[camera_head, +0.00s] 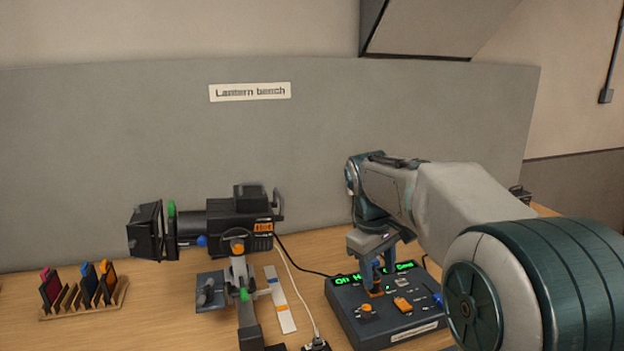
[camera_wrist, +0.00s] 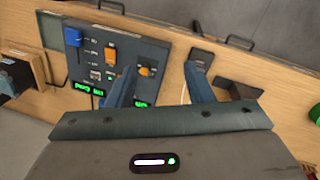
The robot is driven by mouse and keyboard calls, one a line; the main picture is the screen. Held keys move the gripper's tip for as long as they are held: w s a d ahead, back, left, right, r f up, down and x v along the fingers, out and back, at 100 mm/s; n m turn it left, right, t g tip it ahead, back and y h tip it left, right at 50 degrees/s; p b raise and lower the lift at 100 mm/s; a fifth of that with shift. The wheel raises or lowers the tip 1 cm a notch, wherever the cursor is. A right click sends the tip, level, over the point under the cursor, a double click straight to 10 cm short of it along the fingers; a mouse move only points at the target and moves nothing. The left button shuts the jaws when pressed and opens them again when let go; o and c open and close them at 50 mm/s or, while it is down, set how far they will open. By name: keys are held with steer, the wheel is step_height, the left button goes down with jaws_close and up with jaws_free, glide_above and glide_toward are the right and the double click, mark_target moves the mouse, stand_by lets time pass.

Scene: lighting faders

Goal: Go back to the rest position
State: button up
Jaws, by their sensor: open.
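The dark control panel (camera_head: 347,308) lies on the bench with green lit displays (camera_head: 347,280), orange controls (camera_head: 402,304) and a blue control (camera_head: 437,299) at its right end. My gripper (camera_head: 376,283) is open and points down over the panel's back left part. Its fingers hide part of the display. In the wrist view the two blue-grey fingers (camera_wrist: 160,70) stand apart with nothing held between them. The left finger lies over the panel (camera_wrist: 135,57) near an orange knob (camera_wrist: 147,71). I cannot tell whether it touches.
A black lantern (camera_head: 238,220) on a stand is left of the panel, with cables trailing behind. A rack (camera_head: 90,308) of colored filters sits at far left. A striped strip (camera_head: 280,300) lies between lantern and panel. A grey board (camera_head: 150,130) rises behind; space above the bench is open.

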steer(key=s+d+f+m+t+y, duration=0.1)
steer(key=s+f+m, duration=0.2)
steer(key=s, duration=0.8)
steer(key=s+f+m+t, duration=0.1)
steer(key=s+f+m, duration=0.3)
steer(key=s, duration=0.7)
steer(key=shift+s+d+t+y, duration=0.3)
steer(key=shift+d+t+y, duration=0.1)
steer(key=shift+c, duration=0.4)
